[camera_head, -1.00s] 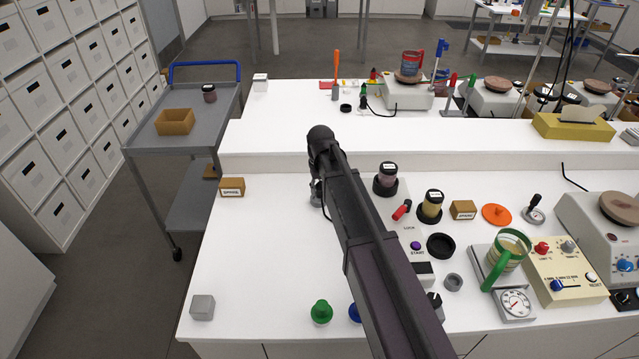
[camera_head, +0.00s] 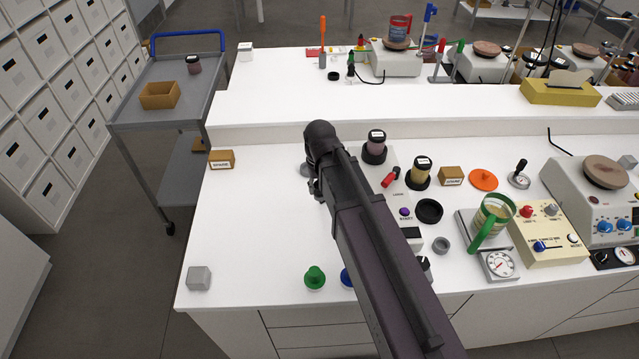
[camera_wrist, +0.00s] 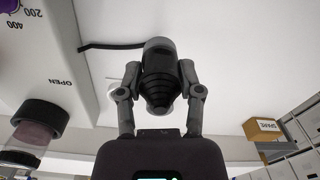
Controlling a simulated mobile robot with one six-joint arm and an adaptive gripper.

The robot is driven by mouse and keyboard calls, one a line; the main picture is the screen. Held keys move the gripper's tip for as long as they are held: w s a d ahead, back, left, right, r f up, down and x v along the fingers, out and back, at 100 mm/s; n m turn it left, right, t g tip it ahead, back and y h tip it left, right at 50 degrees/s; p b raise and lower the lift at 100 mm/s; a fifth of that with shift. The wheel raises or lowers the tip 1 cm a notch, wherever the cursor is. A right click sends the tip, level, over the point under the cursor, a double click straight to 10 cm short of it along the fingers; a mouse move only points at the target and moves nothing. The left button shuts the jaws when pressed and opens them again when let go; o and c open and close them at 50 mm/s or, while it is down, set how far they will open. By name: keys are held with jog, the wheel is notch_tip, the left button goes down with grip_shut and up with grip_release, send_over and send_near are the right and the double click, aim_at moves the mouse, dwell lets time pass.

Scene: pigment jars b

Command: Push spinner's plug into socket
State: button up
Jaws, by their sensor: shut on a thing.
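My gripper (camera_wrist: 160,88) is shut on a grey plug (camera_wrist: 158,47) with a black ribbed sleeve, between its two fingers in the wrist view. In the head view my gripper (camera_head: 315,188) is over the white bench, left of the spinner, mostly hidden by my arm. The spinner (camera_head: 401,160) is a white unit with dark-lidded jars, a red lever and a purple button; part of its panel (camera_wrist: 40,60) shows in the wrist view. A grey round piece (camera_head: 307,170) shows beside my wrist; I cannot tell if it is the socket. The plug's front end is hidden.
A cardboard box (camera_head: 222,159) sits left of my gripper. A grey cube (camera_head: 198,279) and a green knob (camera_head: 314,278) are near the front edge. A beige control box (camera_head: 545,235) stands right. The bench left of my arm is mostly clear.

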dwell(0.5)
jog(key=w+d+r+p, duration=0.1)
jog(key=w+d, duration=0.1)
jog(key=w, duration=0.4)
jog(key=w+d+r+p, duration=0.2)
jog(key=w+d, duration=0.1)
jog(key=w, duration=0.4)
jog(key=shift+w+d+r+p, duration=0.15)
jog(key=shift+w+r+p, duration=0.05)
jog(key=shift+r+p, duration=0.1)
jog(key=shift+f, duration=0.1)
jog(key=shift+f+b, duration=2.8)
jog(key=shift+b, duration=0.1)
jog(key=shift+f+b, duration=1.3)
jog(key=o, duration=1.2)
jog(key=shift+r, duration=0.15)
